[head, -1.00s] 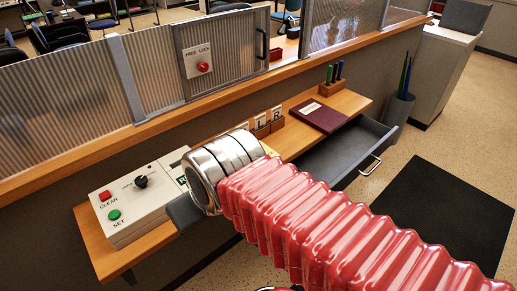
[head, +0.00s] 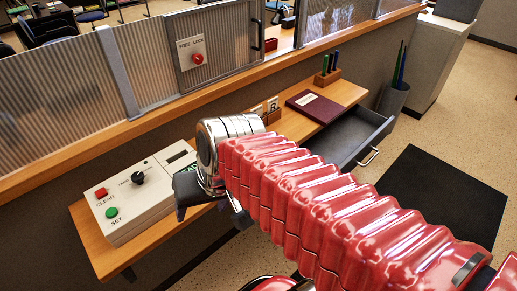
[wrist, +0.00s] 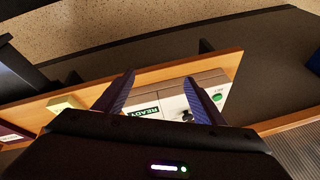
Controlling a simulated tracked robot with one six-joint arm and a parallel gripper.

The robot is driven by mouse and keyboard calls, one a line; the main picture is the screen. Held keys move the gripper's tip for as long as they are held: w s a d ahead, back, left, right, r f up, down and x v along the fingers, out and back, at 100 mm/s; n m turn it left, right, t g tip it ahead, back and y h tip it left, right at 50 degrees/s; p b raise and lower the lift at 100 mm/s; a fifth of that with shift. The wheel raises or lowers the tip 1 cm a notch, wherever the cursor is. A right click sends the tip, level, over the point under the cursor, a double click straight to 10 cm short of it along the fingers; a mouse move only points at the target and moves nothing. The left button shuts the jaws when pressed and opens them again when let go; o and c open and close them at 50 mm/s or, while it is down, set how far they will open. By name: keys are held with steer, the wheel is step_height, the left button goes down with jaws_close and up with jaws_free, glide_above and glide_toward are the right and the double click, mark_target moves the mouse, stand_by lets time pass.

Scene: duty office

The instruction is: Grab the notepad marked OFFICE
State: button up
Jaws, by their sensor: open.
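A dark maroon book or pad (head: 315,106) with a small pale label lies flat on the wooden shelf; the label is too small to read. A yellow pad (wrist: 62,104) lies on the same shelf in the wrist view; no lettering is legible on it, and my arm hides it in the head view. I cannot tell which is marked OFFICE. My gripper (head: 184,200) is beside the white control box, above the shelf's front. In the wrist view my gripper (wrist: 160,92) is open and empty, its fingers apart over the box and to the right of the yellow pad.
The control box (head: 140,200) carries a red CLEAR button, a green SET button and a knob. Card holders (head: 268,112) and a pen block (head: 327,80) stand on the shelf. An open drawer (head: 350,140) juts out below. A glazed partition (head: 150,75) runs behind.

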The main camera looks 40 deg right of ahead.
steer(key=o, duration=0.4)
steer(key=w+d+f+m+y, duration=0.1)
steer(key=m, duration=0.1)
steer(key=d+f+m+y, duration=0.1)
steer(key=m, duration=0.2)
steer(key=w+f+m+y, duration=0.1)
steer(key=m, duration=0.2)
steer(key=shift+w+d+f, duration=0.35)
steer(key=shift+d, duration=0.05)
steer(key=d+f+m+t+h, duration=0.1)
steer(key=d+m+t, duration=0.2)
steer(key=d+m, duration=0.5)
steer(key=w+d+f+m+t+h, duration=0.1)
steer(key=d+m+t, duration=0.2)
steer(key=d+m, duration=0.5)
steer(key=d+f+m+t+h, duration=0.1)
steer(key=d+m+t, duration=0.2)
steer(key=d+m, duration=0.5)
steer(key=shift+w+d+f+h, duration=0.1)
steer(key=shift+w+d+h, duration=0.05)
steer(key=shift+d, duration=0.6)
steer(key=shift+w+d+f+h, duration=0.1)
steer(key=shift+d+f, duration=0.05)
steer(key=shift+d, duration=0.6)
steer(key=shift+w+d+f+h, duration=0.1)
steer(key=shift+w+d+h, duration=0.05)
steer(key=shift+d, duration=0.6)
steer(key=x, duration=0.8)
steer(key=shift+w+f, duration=0.1)
steer(key=shift+w, duration=0.1)
